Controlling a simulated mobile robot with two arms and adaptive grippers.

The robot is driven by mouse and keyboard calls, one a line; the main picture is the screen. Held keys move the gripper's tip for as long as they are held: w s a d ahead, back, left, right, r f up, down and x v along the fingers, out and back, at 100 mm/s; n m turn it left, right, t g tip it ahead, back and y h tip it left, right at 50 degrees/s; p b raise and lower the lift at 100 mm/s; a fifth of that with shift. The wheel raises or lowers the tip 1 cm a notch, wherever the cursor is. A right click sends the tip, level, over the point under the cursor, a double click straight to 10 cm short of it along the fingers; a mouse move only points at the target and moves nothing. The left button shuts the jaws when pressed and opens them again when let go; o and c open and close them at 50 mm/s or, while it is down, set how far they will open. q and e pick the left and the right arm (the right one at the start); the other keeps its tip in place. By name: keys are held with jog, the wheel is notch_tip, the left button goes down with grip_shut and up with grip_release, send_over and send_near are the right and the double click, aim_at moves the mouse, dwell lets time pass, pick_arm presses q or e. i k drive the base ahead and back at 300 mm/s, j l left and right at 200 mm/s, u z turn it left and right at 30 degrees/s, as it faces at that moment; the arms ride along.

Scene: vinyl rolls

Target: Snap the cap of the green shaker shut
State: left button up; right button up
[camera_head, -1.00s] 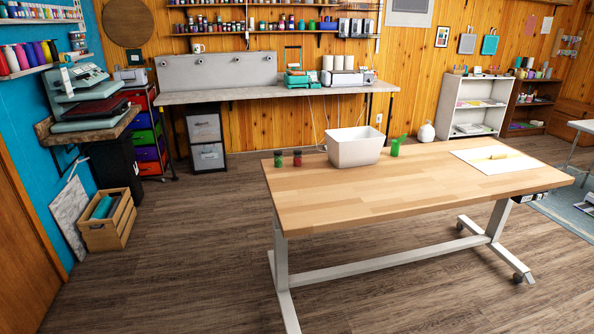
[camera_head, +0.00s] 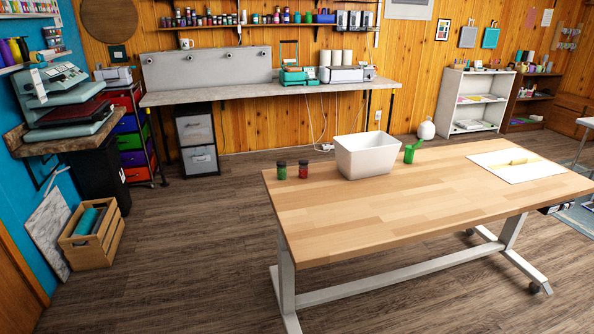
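The green shaker (camera_head: 409,155) stands upright on the wooden table (camera_head: 400,220), just right of the white bin. Its green cap (camera_head: 417,143) is tilted up to the right, so the shaker looks open. Neither of my grippers is in the head view.
The white bin (camera_head: 366,158) stands left of the green shaker. Two small dark-lidded jars, one green (camera_head: 281,171) and one red (camera_head: 303,170), stand left of the bin. The table's front is clear.

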aim_at(417, 146)
jog(key=i+l+z, duration=0.15)
jog(key=z, duration=0.35)
jog(key=i+l+z, duration=0.1)
jog(key=z, duration=0.35)
jog(key=i+z, duration=0.2)
jog(key=z, duration=0.3)
